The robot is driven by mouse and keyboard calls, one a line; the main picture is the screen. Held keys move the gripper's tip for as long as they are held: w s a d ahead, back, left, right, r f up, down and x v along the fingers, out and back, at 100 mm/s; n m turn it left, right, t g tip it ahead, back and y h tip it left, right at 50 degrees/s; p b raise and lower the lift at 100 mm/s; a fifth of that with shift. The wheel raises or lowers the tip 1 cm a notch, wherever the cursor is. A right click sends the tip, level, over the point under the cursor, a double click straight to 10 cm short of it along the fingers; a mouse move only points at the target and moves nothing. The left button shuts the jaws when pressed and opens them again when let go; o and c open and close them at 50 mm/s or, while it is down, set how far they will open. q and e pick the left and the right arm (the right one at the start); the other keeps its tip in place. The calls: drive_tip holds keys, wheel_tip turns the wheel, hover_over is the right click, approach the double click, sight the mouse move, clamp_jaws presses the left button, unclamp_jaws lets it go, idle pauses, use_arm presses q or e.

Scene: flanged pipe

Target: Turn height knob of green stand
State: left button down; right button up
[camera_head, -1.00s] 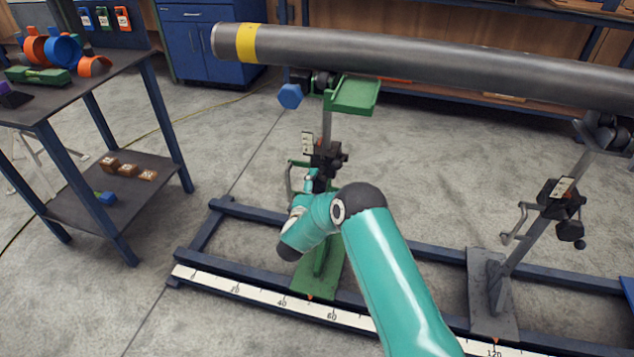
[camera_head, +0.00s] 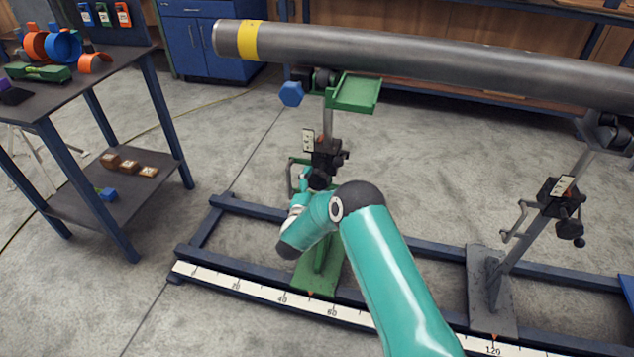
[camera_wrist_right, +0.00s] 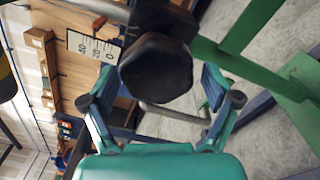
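The green stand (camera_head: 318,262) stands on the blue floor frame under the left part of the pipe. Its dark faceted height knob (camera_head: 321,179) is at the clamp on the post. In the right wrist view the knob (camera_wrist_right: 157,68) fills the upper middle. My right gripper (camera_head: 304,184) is at the knob, partly hidden behind its own wrist in the head view. In the wrist view the right gripper (camera_wrist_right: 160,88) is open, with one finger on each side of the knob. A gap shows on the right side; contact on the left is unclear. My left gripper is out of view.
The grey pipe (camera_head: 420,60) with a yellow band lies across the stands. A grey stand (camera_head: 490,290) is at the right. A scale rail (camera_head: 250,294) runs along the frame's front. A dark table (camera_head: 70,75) with parts is at the left. A crank handle (camera_wrist_right: 170,112) passes below the knob.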

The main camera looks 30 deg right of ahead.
drive_tip(key=shift+d+r, duration=0.15)
drive_tip(key=shift+d, duration=0.05)
drive_tip(key=v, duration=1.2)
